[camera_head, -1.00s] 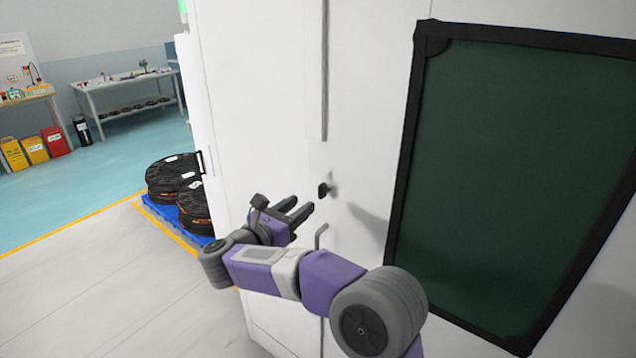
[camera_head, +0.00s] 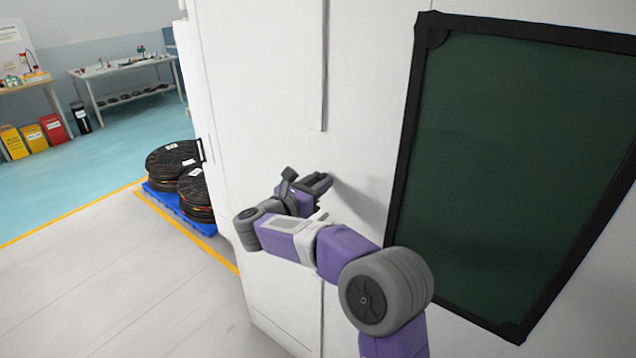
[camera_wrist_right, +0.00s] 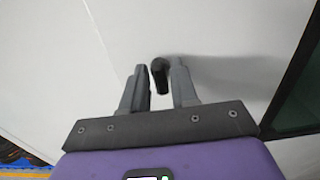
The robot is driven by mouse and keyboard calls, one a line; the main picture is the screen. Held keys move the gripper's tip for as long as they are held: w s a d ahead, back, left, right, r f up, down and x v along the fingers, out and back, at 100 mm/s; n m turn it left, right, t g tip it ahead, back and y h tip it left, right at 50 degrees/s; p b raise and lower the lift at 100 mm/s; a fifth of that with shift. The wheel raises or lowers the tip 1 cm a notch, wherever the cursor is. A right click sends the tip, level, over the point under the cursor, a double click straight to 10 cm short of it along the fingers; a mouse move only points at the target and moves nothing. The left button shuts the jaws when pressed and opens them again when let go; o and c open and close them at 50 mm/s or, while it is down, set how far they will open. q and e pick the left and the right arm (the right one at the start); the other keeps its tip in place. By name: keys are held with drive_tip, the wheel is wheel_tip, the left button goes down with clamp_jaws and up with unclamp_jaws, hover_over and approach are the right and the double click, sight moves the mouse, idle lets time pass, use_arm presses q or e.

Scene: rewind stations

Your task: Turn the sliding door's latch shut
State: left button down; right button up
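The sliding door (camera_head: 365,120) is a white panel with a large dark green window in a black frame. Its latch (camera_wrist_right: 160,76) is a small black knob, seen in the right wrist view between the two fingers of my right gripper (camera_wrist_right: 160,85). The fingers are apart on either side of the latch, and a small gap shows on each side. In the head view my right gripper (camera_head: 322,187) is at the door face and hides the latch. My left gripper is not in view.
A blue pallet (camera_head: 170,204) with black reels (camera_head: 175,160) stands at the left beside the white cabinet. The floor at lower left is clear.

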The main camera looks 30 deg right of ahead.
clamp_jaws()
drive_tip(key=shift+n, duration=0.3)
drive_tip(key=n, duration=0.8)
drive_tip(key=n+p, duration=0.1)
drive_tip(key=n, duration=0.8)
drive_tip(key=shift+w+a+f, duration=0.1)
drive_tip(key=shift+w+f, duration=0.1)
drive_tip(key=shift+n+p, duration=0.3)
drive_tip(key=shift+n, duration=0.1)
drive_tip(key=shift+o, duration=1.4)
unclamp_jaws()
